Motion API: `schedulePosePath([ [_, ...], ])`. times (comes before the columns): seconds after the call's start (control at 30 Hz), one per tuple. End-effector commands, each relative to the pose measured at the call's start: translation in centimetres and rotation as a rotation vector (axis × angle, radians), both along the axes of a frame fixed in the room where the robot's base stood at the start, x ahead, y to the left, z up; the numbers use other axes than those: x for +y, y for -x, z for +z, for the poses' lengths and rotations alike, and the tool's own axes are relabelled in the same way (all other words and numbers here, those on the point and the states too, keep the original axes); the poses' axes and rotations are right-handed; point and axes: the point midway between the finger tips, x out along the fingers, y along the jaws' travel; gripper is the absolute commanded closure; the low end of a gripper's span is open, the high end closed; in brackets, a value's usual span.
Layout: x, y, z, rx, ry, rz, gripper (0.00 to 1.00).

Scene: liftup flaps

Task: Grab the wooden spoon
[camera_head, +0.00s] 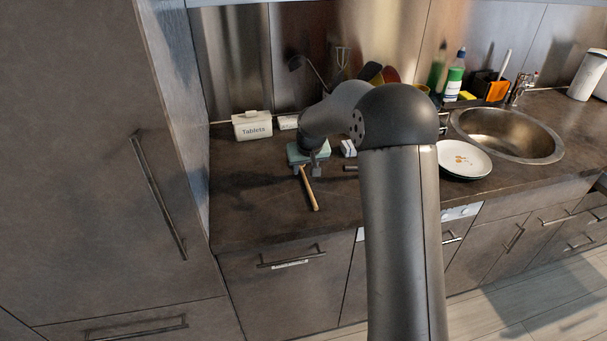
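The wooden spoon (310,191) shows as a light brown stick on the dark countertop, pointing toward the front edge and slightly right. Its far end is hidden at my gripper. My gripper (308,171) is low over the counter at the spoon's far end, pointing down. Its fingers are small and dark here. I cannot tell whether they are closed on the spoon or only around or beside it.
A white box labelled "Tableta" (252,125) stands behind to the left. A teal block (296,154) shows beside my wrist. A plate with crumbs (463,159) and a sink (508,134) are to the right. The counter's left front is clear; a tall cabinet (100,150) bounds it.

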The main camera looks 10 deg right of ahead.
Motion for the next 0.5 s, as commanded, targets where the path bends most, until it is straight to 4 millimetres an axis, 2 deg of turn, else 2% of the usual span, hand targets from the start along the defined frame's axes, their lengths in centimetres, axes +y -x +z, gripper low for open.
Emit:
schedulePosePath([
  [0.1,0.0,-0.7,-1.6,0.003,-0.001,0.0,0.62],
  [0.2,0.0,-1.0,-2.4,0.0,-0.001,-0.001,0.62],
  [0.5,0.0,-1.1,-2.7,-0.001,0.0,0.0,0.62],
])
